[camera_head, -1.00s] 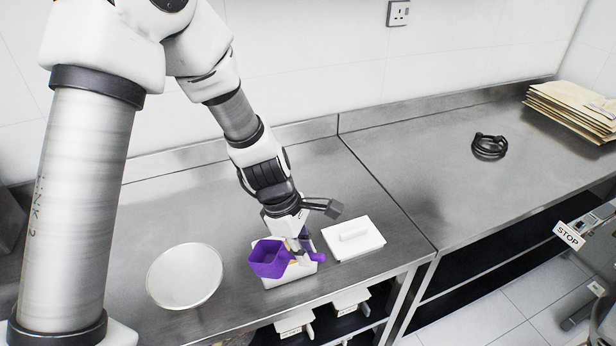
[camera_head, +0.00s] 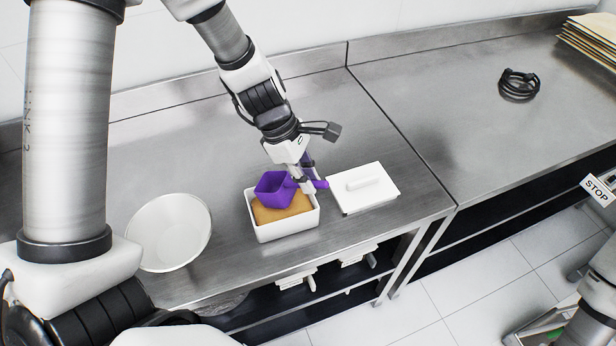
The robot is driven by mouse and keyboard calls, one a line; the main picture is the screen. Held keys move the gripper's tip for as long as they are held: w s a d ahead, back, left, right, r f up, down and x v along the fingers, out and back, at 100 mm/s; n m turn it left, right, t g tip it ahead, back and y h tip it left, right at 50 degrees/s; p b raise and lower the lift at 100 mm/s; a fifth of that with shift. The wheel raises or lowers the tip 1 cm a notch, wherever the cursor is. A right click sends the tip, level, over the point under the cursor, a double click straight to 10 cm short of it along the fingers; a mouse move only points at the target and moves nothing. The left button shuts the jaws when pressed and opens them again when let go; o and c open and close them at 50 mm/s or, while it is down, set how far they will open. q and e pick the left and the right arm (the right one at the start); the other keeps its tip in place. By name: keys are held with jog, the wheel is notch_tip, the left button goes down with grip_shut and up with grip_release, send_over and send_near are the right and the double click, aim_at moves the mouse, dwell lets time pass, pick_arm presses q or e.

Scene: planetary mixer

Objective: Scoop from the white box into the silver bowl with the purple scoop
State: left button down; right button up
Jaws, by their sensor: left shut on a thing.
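The purple scoop (camera_head: 273,188) is in my left gripper (camera_head: 307,183), which is shut on its handle. The scoop's cup is over the white box (camera_head: 284,231), near its back left part, and looks upright. The box is open and holds a brown, grainy material (camera_head: 282,209). I cannot tell whether the cup touches the material, and the cup's inside looks empty from here. The silver bowl (camera_head: 170,233) stands on the table to the left of the box, and its visible inside looks pale and empty. My right gripper is not in view.
A white lid (camera_head: 363,187) with a handle lies right of the box on the steel table (camera_head: 390,117). A black coiled object (camera_head: 519,85) and a stack of folders (camera_head: 592,40) are farther right. A STOP sign (camera_head: 597,188) is at the right edge.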

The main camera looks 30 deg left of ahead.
aim_at(296, 191)
pick_arm(q)
jog(key=shift+s+d+f+b, duration=0.15)
jog(key=shift+s+f+b, duration=0.05)
jog(key=shift+f+b, duration=0.3)
jog(key=shift+s+f+b, duration=0.15)
jog(key=shift+f+b, duration=0.15)
jog(key=shift+f, duration=0.05)
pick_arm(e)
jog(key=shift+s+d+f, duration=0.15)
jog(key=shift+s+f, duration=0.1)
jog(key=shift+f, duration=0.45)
pick_arm(q)
jog(key=shift+d+f, duration=0.1)
jog(key=shift+f, duration=0.6)
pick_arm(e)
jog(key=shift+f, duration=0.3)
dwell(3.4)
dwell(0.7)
